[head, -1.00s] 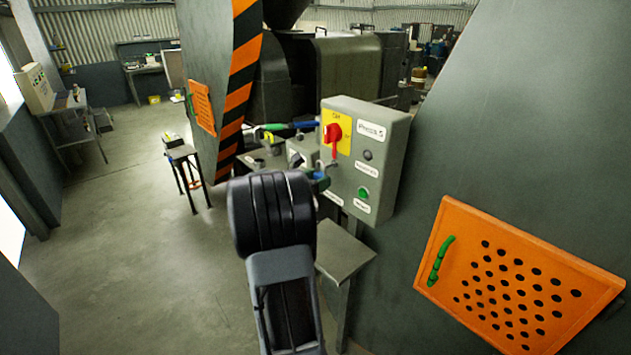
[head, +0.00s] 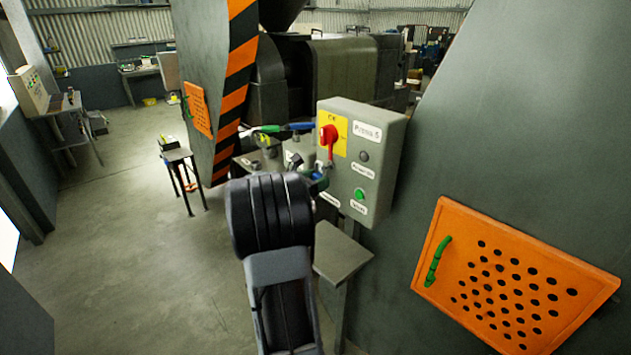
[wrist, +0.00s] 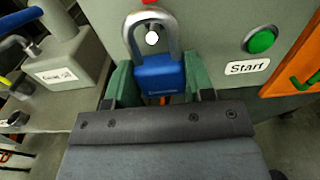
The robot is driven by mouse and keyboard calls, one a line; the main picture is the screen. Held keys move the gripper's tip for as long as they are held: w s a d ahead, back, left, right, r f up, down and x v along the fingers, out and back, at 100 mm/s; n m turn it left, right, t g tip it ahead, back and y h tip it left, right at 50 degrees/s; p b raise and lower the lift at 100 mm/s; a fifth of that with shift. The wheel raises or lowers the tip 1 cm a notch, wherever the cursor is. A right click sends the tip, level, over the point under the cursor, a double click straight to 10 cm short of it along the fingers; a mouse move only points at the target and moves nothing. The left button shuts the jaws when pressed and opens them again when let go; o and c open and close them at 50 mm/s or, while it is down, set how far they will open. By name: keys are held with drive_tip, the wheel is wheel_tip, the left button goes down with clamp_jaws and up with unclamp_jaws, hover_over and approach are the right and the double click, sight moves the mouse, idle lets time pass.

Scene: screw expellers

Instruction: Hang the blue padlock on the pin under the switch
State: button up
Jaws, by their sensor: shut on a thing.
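The blue padlock (wrist: 158,76) is upright between the green fingers of my gripper (wrist: 157,84), shackle up. My gripper is shut on its body. The pin's pale round end (wrist: 152,37) shows inside the shackle loop in the wrist view; I cannot tell whether the shackle is around the pin or still in front of it. The red switch (head: 328,138) is on a yellow plate on the grey control box, above the padlock. In the head view my wrist hides most of the gripper, and only a little blue and green shows by the box.
The grey control box (head: 385,150) has a green start button (head: 360,194) to the right of the padlock. A small grey shelf (head: 340,252) stands below the box. An orange perforated panel (head: 430,310) is at right. Open floor (head: 120,270) lies at left.

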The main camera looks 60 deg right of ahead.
drive_tip(key=shift+x, duration=0.9)
drive_tip(key=shift+s+d, duration=0.1)
drive_tip(key=shift+d, duration=0.2)
drive_tip(key=shift+f+b, duration=0.7)
drive_tip(key=shift+b, duration=0.1)
idle(0.4)
drive_tip(key=o, duration=1.5)
drive_tip(key=shift+v, duration=5)
